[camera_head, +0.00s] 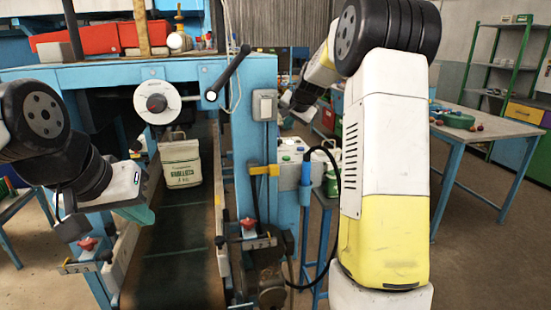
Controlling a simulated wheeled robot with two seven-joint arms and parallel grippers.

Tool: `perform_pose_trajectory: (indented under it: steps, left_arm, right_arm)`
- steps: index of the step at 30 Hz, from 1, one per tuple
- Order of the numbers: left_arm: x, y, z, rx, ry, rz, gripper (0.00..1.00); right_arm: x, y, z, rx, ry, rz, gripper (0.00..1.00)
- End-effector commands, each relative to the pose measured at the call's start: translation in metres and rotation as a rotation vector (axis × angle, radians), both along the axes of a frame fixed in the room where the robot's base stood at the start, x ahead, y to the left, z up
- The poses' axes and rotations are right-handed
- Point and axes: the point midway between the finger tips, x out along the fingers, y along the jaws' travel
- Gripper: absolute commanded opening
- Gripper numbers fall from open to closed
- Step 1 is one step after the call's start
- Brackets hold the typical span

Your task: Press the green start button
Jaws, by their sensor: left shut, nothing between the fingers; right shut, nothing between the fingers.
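A pale control box (289,178) stands right of the blue machine frame. A small green button (286,158) shows on its top, with a blue cap beside it. My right gripper (294,103) is shut and empty. It hangs above the box in the picture, apart from the green button. Its fingertips are small and dark. My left gripper (75,222) is shut and empty at the left, in front of the machine and far from the box. Part of the control box's right side is hidden by a black cable and a blue post.
The blue machine (258,135) fills the middle, with a crank handle (230,72) and a dark conveyor (175,255). A printed sack (181,165) stands on the conveyor. A black cable (338,190) loops right of the box. A table (480,126) stands at the right.

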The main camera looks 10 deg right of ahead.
Motion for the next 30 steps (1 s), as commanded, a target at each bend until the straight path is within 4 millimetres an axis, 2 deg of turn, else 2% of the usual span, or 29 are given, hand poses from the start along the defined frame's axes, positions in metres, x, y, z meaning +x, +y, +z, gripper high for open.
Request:
perform_pose_trajectory:
  steps: [18,24,30]
  left_arm:
    - [0.0,0.0,0.0,0.0,0.0,0.0,0.0]
    - [0.0,0.0,0.0,0.0,0.0,0.0,0.0]
    - [0.0,0.0,0.0,0.0,0.0,0.0,0.0]
  right_arm:
    - [0.0,0.0,-0.075,0.001,0.002,0.0,0.0]
    - [0.0,0.0,-0.085,0.001,0.001,-0.001,0.0]
    - [0.0,0.0,-0.087,0.0,0.001,0.0,0.0]
